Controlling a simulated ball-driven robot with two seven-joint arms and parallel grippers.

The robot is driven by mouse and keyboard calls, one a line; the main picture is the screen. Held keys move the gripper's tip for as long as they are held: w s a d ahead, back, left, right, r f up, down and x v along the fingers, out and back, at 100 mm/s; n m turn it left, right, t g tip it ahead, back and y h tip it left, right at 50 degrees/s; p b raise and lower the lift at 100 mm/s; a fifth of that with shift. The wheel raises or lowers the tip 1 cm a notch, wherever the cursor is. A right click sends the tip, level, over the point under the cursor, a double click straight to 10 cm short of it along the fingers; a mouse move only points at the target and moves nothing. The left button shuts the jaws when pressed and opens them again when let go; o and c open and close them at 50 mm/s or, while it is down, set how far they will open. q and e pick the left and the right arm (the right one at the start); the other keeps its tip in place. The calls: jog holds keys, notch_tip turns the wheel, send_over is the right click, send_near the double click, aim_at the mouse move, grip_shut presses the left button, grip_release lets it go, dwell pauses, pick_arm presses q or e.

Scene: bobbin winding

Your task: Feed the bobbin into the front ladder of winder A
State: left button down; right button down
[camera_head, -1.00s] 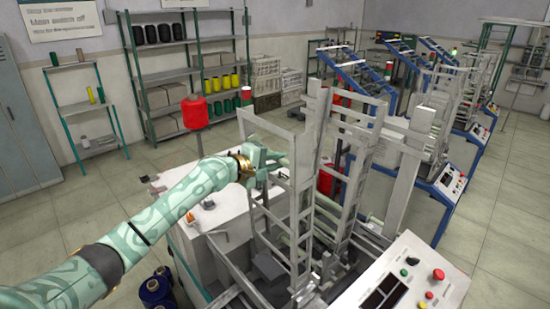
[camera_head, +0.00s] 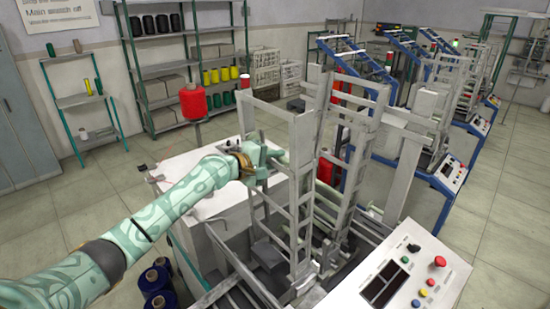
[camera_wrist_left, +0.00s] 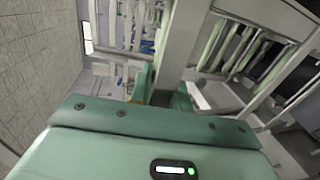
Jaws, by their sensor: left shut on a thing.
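Winder A is the nearest machine, with a grey front ladder (camera_head: 303,190) of upright rails and rungs. My left gripper (camera_head: 272,160) is at the ladder's left side, near its upper part. It is shut on the bobbin (camera_head: 283,158), a pale tube that shows only in small part beside the rails. In the left wrist view, a grey rail stands just ahead of my gripper, and pale green bobbins (camera_wrist_left: 211,45) lie in a row beyond it. Whether the held bobbin touches the ladder I cannot tell. My right gripper is out of view.
A control panel (camera_head: 386,284) with coloured buttons stands at the front right. A red cone (camera_head: 193,102) stands on a post behind my arm. Blue spools (camera_head: 155,281) are on the floor at lower left. Other winders stand at the back right.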

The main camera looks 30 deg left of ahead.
pick_arm(q)
jog(key=shift+r, duration=0.1)
jog(key=c, duration=0.9)
grip_release()
jog(key=shift+s+a+r+p, duration=0.5)
jog(key=shift+s+r+p, duration=0.6)
jog(key=shift+p, duration=0.1)
jog(key=shift+s+a+r+p, duration=0.45)
jog(key=shift+s+r+p, duration=0.6)
jog(key=shift+p, duration=0.2)
jog(key=shift+s+a+r+p, duration=0.5)
jog(key=shift+s+r+p, duration=0.6)
jog(key=shift+p, duration=0.1)
